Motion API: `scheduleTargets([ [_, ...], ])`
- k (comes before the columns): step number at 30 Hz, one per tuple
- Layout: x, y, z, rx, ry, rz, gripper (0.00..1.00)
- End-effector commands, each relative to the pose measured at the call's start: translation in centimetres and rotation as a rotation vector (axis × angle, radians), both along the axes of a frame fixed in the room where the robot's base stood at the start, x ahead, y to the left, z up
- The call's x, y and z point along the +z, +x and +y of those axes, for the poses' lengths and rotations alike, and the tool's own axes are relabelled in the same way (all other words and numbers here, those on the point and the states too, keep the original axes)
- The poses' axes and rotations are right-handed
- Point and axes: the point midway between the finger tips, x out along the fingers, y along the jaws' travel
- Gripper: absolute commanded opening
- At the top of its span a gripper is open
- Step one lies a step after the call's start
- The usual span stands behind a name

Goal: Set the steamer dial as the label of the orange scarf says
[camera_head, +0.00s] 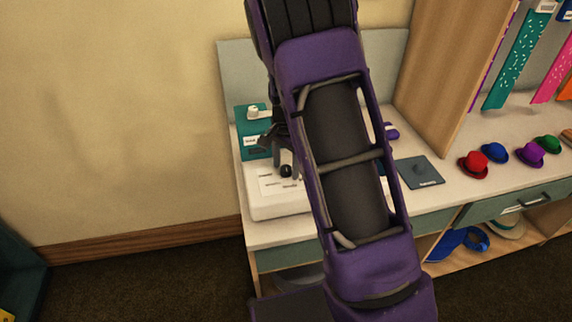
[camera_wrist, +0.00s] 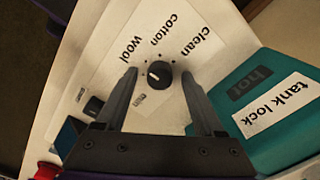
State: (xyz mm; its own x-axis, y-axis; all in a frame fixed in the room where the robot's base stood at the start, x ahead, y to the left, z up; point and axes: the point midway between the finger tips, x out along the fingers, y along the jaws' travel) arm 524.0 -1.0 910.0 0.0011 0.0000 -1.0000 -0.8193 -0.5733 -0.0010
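The steamer (camera_head: 264,204) is a low white box on the counter, partly behind my arm. Its black dial (camera_wrist: 159,74) shows in the wrist view, with the words wool, cotton and clean printed around it. A short white mark on the dial lies left of its centre; I cannot tell which word it lines up with. My gripper (camera_wrist: 159,77) is open, with one finger on each side of the dial and gaps visible between. In the head view the dial (camera_head: 286,171) is below my fingers. The orange scarf (camera_head: 566,90) hangs at the right edge; no label on it is readable.
A teal unit (camera_wrist: 272,75) marked hot and tank lock stands beside the steamer. A dark plate (camera_head: 418,174) and several small hats (camera_head: 473,165) lie on the counter to the right, below hanging scarves (camera_head: 519,62).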

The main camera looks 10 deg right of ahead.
Motion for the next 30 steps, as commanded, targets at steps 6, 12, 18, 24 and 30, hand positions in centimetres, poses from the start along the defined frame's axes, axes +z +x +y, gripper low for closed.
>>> scheduleTargets([
  [6, 0.3, 0.0, 0.0, 0.000, 0.000, 0.000, 0.70],
  [12, 3.1, 0.1, 0.0, 0.001, 0.000, -0.005, 0.70],
  [18, 8.0, 0.1, 0.0, 0.001, 0.000, -0.006, 0.70],
  [24, 12.7, 0.1, 0.0, 0.001, 0.001, -0.004, 0.70],
  [30, 16.1, 0.0, 0.0, 0.001, 0.000, -0.002, 0.70],
])
